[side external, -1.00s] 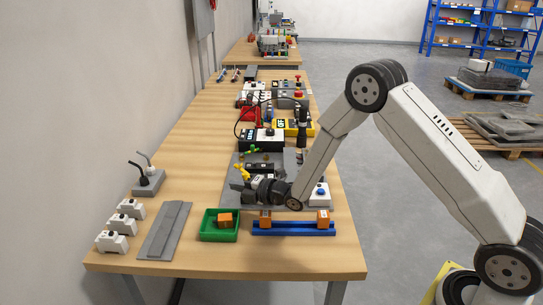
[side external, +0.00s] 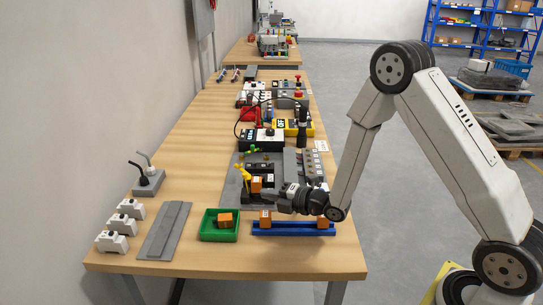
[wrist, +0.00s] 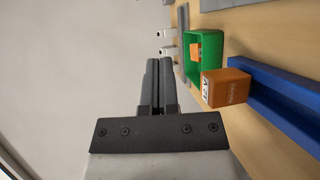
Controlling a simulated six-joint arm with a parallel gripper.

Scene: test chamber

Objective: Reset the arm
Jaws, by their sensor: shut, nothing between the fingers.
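My gripper (side external: 268,196) is above the table, just over and behind the blue rail (side external: 290,231) in the side view. In the wrist view my gripper (wrist: 160,75) has its two dark fingers together with nothing between them. An orange block (side external: 265,217) stands at the left end of the blue rail, and another (side external: 323,219) at the right end, partly behind my wrist. The wrist view shows one orange block (wrist: 226,88) with a white label, to the right of the fingers and apart from them.
A green bin (side external: 219,234) holds an orange block (side external: 225,220). A grey fixture board (side external: 232,193) lies behind, with an orange block (side external: 256,184) on it. Bare table shows at the front.

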